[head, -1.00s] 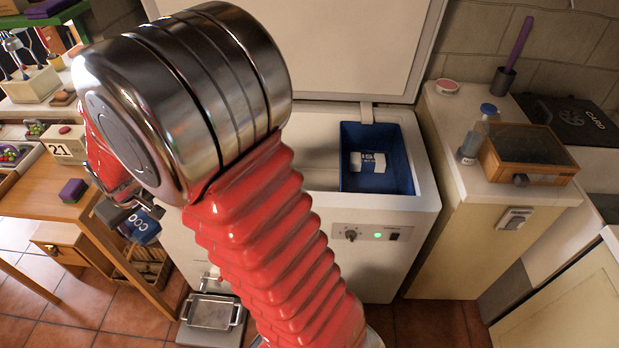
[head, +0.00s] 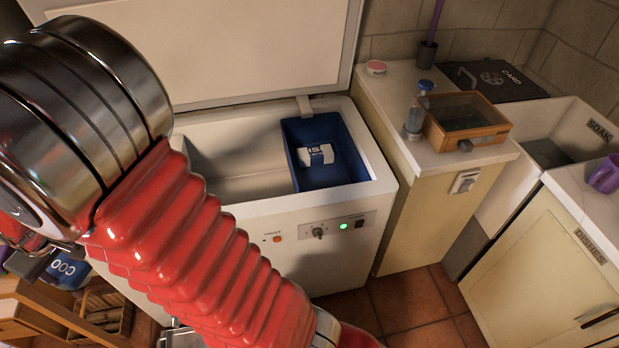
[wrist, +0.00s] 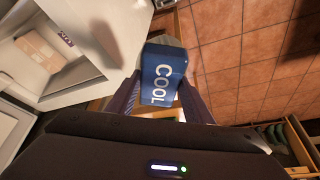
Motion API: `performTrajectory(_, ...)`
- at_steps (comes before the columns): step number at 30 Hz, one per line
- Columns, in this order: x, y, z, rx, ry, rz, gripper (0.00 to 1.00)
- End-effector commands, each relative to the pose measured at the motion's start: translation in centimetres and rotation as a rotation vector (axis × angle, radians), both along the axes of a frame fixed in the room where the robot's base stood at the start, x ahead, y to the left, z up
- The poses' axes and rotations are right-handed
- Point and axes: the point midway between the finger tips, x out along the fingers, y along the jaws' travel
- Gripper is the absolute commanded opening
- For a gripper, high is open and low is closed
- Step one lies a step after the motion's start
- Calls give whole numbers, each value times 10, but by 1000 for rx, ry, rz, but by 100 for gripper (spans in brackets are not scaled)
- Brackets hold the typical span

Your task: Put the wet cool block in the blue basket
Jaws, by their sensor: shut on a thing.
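My gripper (wrist: 160,100) is shut on a dark blue block marked COOL (wrist: 163,72), which sits between both fingers in the wrist view. In the head view the block (head: 66,271) shows at lower left, partly hidden by my arm, beside the front of the white chest freezer (head: 250,215). I cannot tell whether the block is wet. The blue basket (head: 347,160) is in the right end of the open freezer, to the right of my gripper. A white packet with dark letters (head: 316,154) lies in it, with bare room around the packet.
The freezer lid (head: 240,50) stands open at the back. A counter at right holds a blue-capped bottle (head: 415,115) and a wooden case (head: 466,122). A sink marked SOAK (head: 598,131) is farther right. My arm covers the left foreground.

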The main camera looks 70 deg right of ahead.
Motion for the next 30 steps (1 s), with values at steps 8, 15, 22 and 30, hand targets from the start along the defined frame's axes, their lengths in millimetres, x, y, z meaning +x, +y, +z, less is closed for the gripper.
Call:
performTrajectory(8, 0, -39, -5, 0, 0, -70, 15)
performTrajectory(15, -6, -121, -16, 0, 1, -218, 15)
performTrajectory(22, -22, -206, -26, 1, 2, -386, 15)
performTrajectory(30, -57, -305, -36, 2, 4, -610, 15)
